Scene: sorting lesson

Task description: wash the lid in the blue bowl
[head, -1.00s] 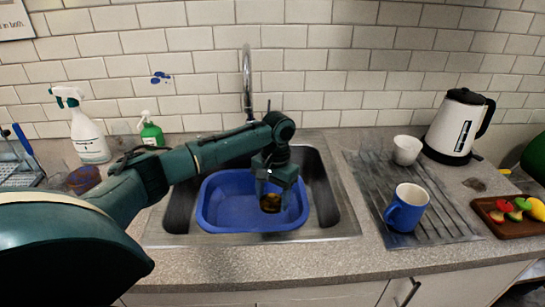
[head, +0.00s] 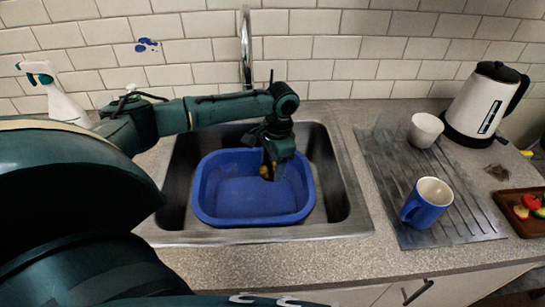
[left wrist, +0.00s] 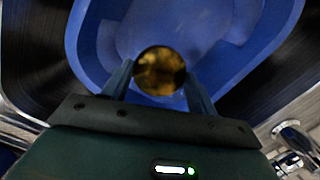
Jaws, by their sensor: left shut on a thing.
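The blue bowl (head: 250,213) sits in the metal sink; it also shows in the left wrist view (left wrist: 88,48). My left gripper (head: 270,172) is over the right back part of the bowl, pointing down. In the left wrist view the lid (left wrist: 160,70) is round, dark gold and mottled, between the fingers. I cannot tell whether it touches the bowl. My right gripper is not in view.
The tap (head: 246,50) rises behind the sink. To the right, a blue mug (head: 424,208) and a white cup (head: 425,127) stand on the ridged drainer (head: 385,165). A kettle (head: 480,105) and a wooden board (head: 520,222) are further right. A spray bottle (head: 62,103) stands at left.

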